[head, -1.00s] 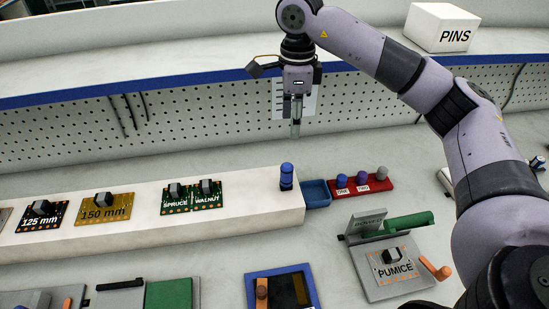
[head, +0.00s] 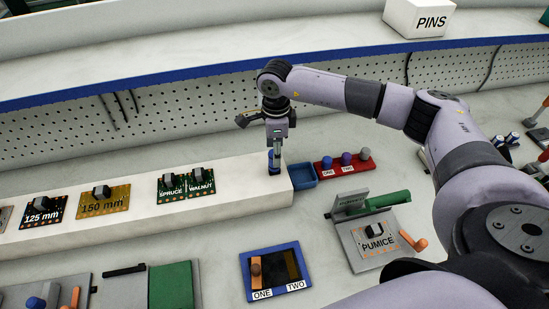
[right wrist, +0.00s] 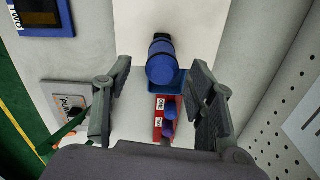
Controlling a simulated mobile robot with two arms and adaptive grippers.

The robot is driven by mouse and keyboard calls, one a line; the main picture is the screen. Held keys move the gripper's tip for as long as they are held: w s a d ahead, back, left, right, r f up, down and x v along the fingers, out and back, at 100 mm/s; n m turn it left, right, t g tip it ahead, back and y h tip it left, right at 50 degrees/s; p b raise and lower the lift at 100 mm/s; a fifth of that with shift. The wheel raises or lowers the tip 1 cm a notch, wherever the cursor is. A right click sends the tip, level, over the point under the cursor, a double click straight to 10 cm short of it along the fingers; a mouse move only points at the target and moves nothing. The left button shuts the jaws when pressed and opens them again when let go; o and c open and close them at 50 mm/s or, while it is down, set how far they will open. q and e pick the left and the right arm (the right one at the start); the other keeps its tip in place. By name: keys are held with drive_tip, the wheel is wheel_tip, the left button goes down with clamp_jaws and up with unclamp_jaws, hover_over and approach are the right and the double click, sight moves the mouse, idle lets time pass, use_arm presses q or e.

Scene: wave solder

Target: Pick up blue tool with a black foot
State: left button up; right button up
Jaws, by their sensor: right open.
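The blue tool (head: 272,166) stands upright near the right end of the long white block, with a dark foot at its base. My right gripper (head: 277,152) is right at it from above, and its fingers partly hide the tool. In the right wrist view the tool (right wrist: 161,65) shows between the two open fingers, with clear gaps on both sides. I cannot tell how far down the fingers reach. My left gripper is not in view.
The white block (head: 100,243) also carries labelled boards. Beside its right end are a blue tray (head: 303,177) and a red rack (head: 326,170) with several small tools. A PUMICE fixture (head: 366,262) and a blue-framed ONE/TWO holder (head: 245,276) lie in front.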

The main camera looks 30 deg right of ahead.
drive_tip(key=f, duration=0.3)
drive_tip(key=shift+w+a+f+p, duration=0.1)
drive_tip(key=shift+w+a+p, duration=0.1)
drive_tip(key=shift+p, duration=0.2)
clamp_jaws()
idle(0.3)
